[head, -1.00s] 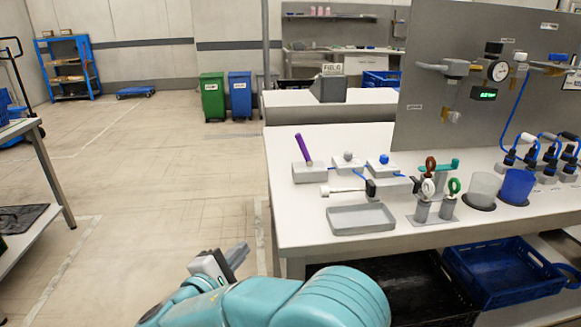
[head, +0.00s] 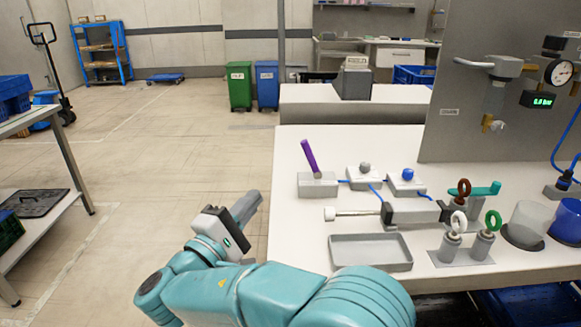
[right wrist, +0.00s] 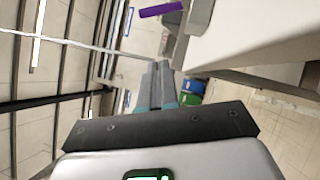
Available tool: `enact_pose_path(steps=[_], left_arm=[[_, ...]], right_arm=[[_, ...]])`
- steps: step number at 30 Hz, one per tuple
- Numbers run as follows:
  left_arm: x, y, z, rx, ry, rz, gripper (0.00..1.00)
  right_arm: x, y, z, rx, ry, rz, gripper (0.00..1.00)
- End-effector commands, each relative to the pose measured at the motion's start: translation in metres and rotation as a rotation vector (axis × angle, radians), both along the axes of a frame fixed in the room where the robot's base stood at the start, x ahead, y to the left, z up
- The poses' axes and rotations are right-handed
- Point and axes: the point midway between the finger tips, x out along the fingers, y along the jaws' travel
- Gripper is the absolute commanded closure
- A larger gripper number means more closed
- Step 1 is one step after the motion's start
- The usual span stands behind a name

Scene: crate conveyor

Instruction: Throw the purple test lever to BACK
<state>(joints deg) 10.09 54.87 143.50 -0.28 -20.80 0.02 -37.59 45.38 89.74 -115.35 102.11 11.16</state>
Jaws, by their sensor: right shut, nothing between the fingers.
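The purple lever (head: 310,157) stands up from a grey base block (head: 318,184) near the table's left edge. It tilts to the left in the head view. In the right wrist view the purple lever (right wrist: 161,9) shows at the top edge, beside the grey block (right wrist: 200,16). My right gripper (head: 248,206) is shut and empty, left of the table edge and apart from the lever. Its closed fingers (right wrist: 158,85) show in the right wrist view. My left gripper is not in view.
A cylinder (head: 415,211) with a white-tipped rod and a grey tray (head: 371,252) lie in front. The floor left of the table (head: 285,215) is clear.

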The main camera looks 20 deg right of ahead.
Motion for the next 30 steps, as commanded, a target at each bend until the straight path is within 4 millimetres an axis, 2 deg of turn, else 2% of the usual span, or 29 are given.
enact_pose_path(steps=[5,16,21,30], left_arm=[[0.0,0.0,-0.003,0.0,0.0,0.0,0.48],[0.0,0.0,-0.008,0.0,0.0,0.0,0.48],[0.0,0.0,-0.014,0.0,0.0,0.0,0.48],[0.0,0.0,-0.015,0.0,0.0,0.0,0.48]], right_arm=[[0.012,-0.014,0.004,0.001,-0.001,-0.002,1.0],[0.061,-0.071,0.021,0.002,-0.002,-0.003,1.0],[0.058,-0.095,0.03,0.001,-0.001,-0.001,1.0],[0.059,-0.108,0.035,-0.001,0.001,0.001,1.0]])
